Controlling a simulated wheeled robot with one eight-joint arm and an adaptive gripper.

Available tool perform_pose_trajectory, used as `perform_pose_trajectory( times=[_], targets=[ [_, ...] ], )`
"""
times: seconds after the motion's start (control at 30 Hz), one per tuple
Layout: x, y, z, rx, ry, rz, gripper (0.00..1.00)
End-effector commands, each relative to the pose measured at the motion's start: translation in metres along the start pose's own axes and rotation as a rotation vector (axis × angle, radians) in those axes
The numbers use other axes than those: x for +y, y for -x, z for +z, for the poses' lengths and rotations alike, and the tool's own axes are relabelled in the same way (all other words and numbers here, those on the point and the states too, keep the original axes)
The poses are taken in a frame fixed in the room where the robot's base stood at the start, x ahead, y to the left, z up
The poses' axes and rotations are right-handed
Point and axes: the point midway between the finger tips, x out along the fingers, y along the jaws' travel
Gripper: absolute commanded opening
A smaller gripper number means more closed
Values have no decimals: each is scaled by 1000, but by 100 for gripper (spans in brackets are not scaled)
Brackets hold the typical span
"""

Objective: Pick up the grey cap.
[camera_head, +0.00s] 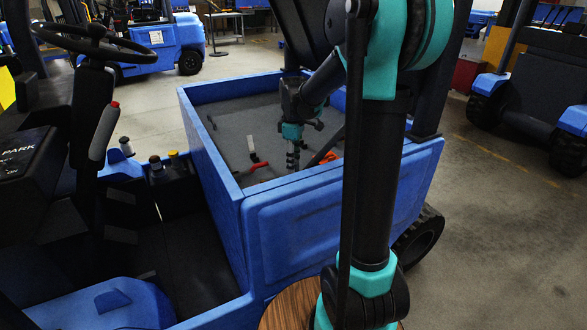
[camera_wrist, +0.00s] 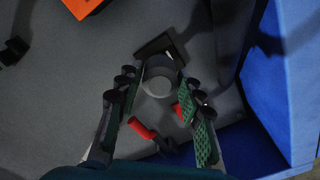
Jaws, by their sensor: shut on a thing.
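The grey cap (camera_wrist: 158,84), a short round grey piece, sits between the fingertips in the wrist view. My gripper (camera_wrist: 160,76) is shut on it, one green-padded finger on each side. In the head view my gripper (camera_head: 292,150) points down inside the blue truck's open bed. The cap cannot be made out clearly there. I cannot tell whether the cap touches the bed floor.
The blue bed (camera_head: 213,147) has raised walls; one wall (camera_wrist: 285,80) stands close at right in the wrist view. A red-handled tool (camera_wrist: 142,128) lies near the fingers. A dark square piece (camera_wrist: 160,44) lies beyond the cap. An orange object (camera_wrist: 84,6) is farther off.

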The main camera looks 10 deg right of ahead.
Motion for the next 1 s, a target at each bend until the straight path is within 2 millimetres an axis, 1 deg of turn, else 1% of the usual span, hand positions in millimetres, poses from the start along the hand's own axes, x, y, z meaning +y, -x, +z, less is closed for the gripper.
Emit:
perform_pose_trajectory(
  times=[0.17,0.3,0.4,0.5,0.6,0.7,0.8,1.0],
  targets=[
    [0,40,0,0,0,0,25],
    [0,80,0,0,0,0,25],
    [0,106,0,0,0,0,25],
    [0,128,0,0,0,0,25],
    [0,145,0,0,0,0,25],
    [0,157,0,0,0,0,25],
    [0,165,0,0,0,0,25],
    [0,169,0,0,0,0,25]
  ],
)
